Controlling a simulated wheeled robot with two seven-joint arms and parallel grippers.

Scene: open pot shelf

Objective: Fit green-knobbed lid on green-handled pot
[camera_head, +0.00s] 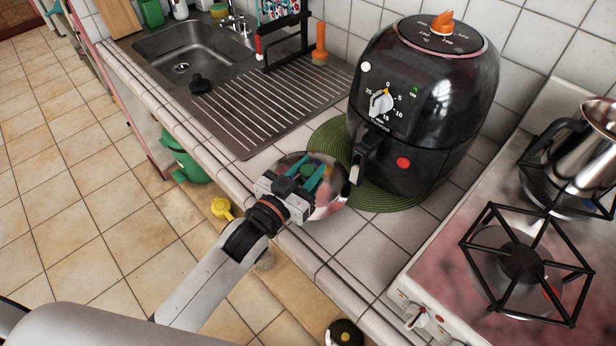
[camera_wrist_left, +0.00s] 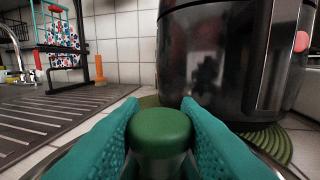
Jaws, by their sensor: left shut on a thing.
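The steel lid (camera_head: 328,196) is at the counter's front, left of the air fryer. Its round green knob (camera_head: 309,172) is between the teal fingers of my left gripper (camera_head: 306,178), which is shut on it. In the left wrist view the knob (camera_wrist_left: 160,131) stands upright between the fingers, and the lid's rim shows low at both sides. I cannot tell whether the lid touches the counter. A green vessel (camera_head: 190,163) shows partly below the counter edge at left; I cannot tell whether it is the green-handled pot. My right gripper is not in view.
A black air fryer (camera_head: 425,100) stands on a green round mat (camera_head: 393,199), close beside the lid. The sink and ridged drainer (camera_head: 270,105) lie behind left. A stove (camera_head: 480,270) with a steel pot (camera_head: 593,150) is at right. A dark round thing (camera_head: 344,333) shows low down.

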